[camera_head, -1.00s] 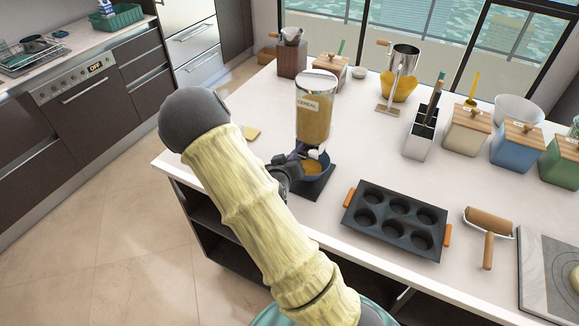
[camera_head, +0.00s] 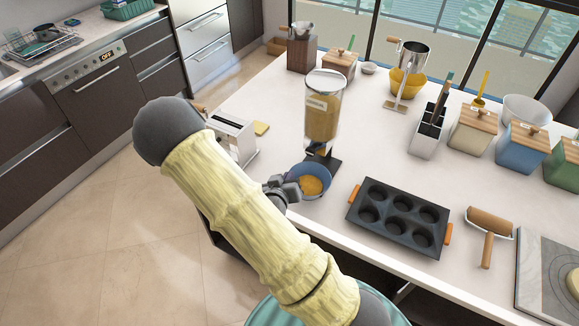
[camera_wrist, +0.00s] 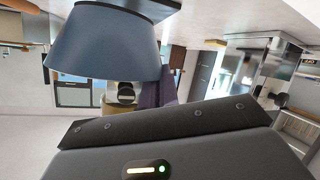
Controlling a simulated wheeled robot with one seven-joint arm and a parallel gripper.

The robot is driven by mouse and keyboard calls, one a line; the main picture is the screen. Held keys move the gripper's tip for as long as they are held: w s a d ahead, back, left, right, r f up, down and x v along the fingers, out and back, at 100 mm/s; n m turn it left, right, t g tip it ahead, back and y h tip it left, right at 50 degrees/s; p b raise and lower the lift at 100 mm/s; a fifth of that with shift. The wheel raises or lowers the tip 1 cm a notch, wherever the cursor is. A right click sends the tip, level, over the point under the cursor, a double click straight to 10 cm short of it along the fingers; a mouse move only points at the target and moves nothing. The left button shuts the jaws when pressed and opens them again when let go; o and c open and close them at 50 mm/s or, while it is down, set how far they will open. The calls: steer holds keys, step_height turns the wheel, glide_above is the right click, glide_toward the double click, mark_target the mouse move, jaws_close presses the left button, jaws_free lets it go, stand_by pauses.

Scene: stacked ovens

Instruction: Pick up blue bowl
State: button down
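The blue bowl (camera_head: 309,169) holds yellow-brown cereal and is in front of the cereal dispenser (camera_head: 322,108), out from under its spout, near the counter's front-left edge. My gripper (camera_head: 290,187) is at the bowl's left rim and appears shut on it; the fingertips are partly hidden. In the wrist view the bowl (camera_wrist: 105,45) appears upside down because the picture is inverted, close beside my gripper body. The bowl looks upright and seems raised a little above the counter.
A silver toaster (camera_head: 233,137) stands left of the bowl. A dark muffin tray (camera_head: 398,215) with orange handles lies to the right, with a rolling pin (camera_head: 490,224) beyond it. The dispenser's dark base (camera_head: 325,160) is just behind the bowl.

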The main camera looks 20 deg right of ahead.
steer(key=s+a+p, duration=0.5)
steer(key=s+p, duration=0.1)
steer(key=shift+s+p, duration=0.3)
steer(key=shift+p, duration=0.1)
stand_by(0.3)
